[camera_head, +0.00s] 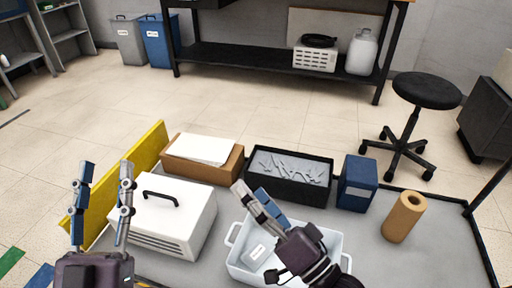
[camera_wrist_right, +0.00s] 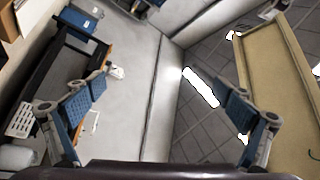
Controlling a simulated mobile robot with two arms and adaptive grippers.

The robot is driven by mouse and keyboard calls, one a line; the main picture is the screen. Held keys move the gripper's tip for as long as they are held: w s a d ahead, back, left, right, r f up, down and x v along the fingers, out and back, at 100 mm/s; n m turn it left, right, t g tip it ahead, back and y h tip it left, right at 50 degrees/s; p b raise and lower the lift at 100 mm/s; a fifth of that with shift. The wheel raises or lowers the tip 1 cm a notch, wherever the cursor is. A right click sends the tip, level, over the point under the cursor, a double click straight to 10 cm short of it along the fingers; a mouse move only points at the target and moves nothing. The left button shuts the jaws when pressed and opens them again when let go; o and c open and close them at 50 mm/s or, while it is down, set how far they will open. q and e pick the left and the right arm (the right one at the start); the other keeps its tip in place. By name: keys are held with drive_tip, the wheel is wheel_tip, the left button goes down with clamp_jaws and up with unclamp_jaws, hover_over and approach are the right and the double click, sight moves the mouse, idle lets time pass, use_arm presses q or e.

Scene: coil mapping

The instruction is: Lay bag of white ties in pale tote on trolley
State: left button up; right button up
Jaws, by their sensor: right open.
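The pale tote (camera_head: 338,243) stands at the front of the grey trolley (camera_head: 436,262). A small pale packet with a white label (camera_head: 257,252) lies inside it; it may be the bag of white ties, but its contents are too small to make out. My right gripper (camera_head: 250,192) is over the tote with its fingers pointing away, and it covers part of the tote's inside. In the right wrist view its fingers (camera_wrist_right: 168,92) are wide apart with nothing between them. My left gripper (camera_head: 106,168) is open and empty at the left, beside the white case.
On the trolley are a white case with black handle (camera_head: 178,222), a cardboard box (camera_head: 225,170) with papers, a black tray (camera_head: 290,189) of thin grey pieces, a blue box (camera_head: 357,184) and a brown roll (camera_head: 402,218). A stool (camera_head: 427,90) stands beyond. The trolley's right front is bare.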

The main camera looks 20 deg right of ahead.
wheel_tip(320, 180, up, 12)
drive_tip(key=n+t+h, duration=0.2)
drive_tip(key=n+t, duration=0.2)
drive_tip(key=n, duration=0.5)
drive_tip(key=shift+s+d+f+n, duration=0.2)
drive_tip(key=shift+s+d+n, duration=0.1)
drive_tip(key=shift+d, duration=0.1)
